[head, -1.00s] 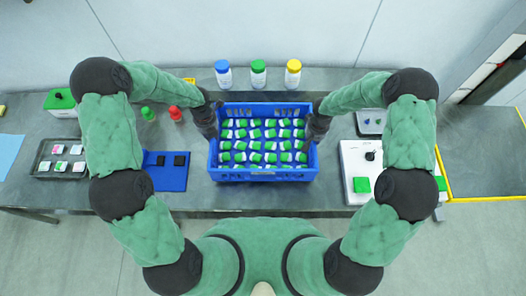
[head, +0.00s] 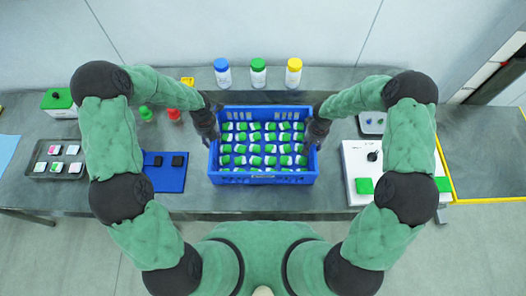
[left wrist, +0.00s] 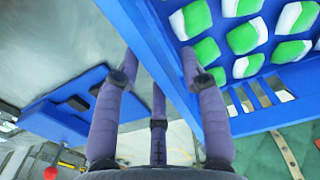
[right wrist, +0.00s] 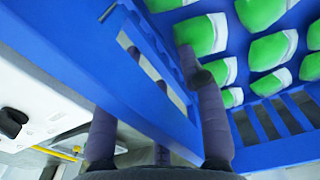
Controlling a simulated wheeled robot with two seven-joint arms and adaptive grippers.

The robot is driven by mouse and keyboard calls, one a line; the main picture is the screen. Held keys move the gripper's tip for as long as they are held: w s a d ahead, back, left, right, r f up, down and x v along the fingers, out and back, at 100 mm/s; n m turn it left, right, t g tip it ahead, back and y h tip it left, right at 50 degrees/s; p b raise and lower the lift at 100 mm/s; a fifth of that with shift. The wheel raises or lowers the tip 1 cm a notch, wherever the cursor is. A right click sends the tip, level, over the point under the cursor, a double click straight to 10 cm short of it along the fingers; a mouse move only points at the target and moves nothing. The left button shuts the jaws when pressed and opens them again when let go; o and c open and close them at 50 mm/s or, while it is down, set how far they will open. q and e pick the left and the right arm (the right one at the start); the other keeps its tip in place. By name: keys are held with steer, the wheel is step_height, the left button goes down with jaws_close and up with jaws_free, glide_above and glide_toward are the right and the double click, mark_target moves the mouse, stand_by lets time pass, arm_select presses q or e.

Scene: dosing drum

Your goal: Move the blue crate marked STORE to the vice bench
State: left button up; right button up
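The blue crate (head: 263,179) stands in the middle of the grey bench (head: 330,190), filled with green-and-white packs (head: 256,148). Its STORE marking is not readable. My left gripper (head: 211,135) is at its left side wall; in the left wrist view its fingers (left wrist: 158,65) straddle the wall, spread, one inside and the others outside. My right gripper (head: 316,137) is at the right side wall; in the right wrist view a finger (right wrist: 190,65) is inside the wall and another outside, spread apart. The outer fingertip is partly hidden by the wall. No vice is recognisable.
Three bottles with blue, green and yellow caps (head: 258,74) stand behind the crate. A blue board (head: 170,180) and a dark tray (head: 60,162) lie left. A white panel with a knob (head: 358,165) lies close on the right. Green and red pieces (head: 174,114) stand back left.

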arm_select(q)
step_height(320, 180, up, 12)
arm_select(e)
step_height(320, 180, up, 12)
stand_by(1.1)
arm_select(q)
steer(key=shift+f, duration=0.1)
arm_select(e)
steer(key=shift+s+f, duration=0.1)
stand_by(0.4)
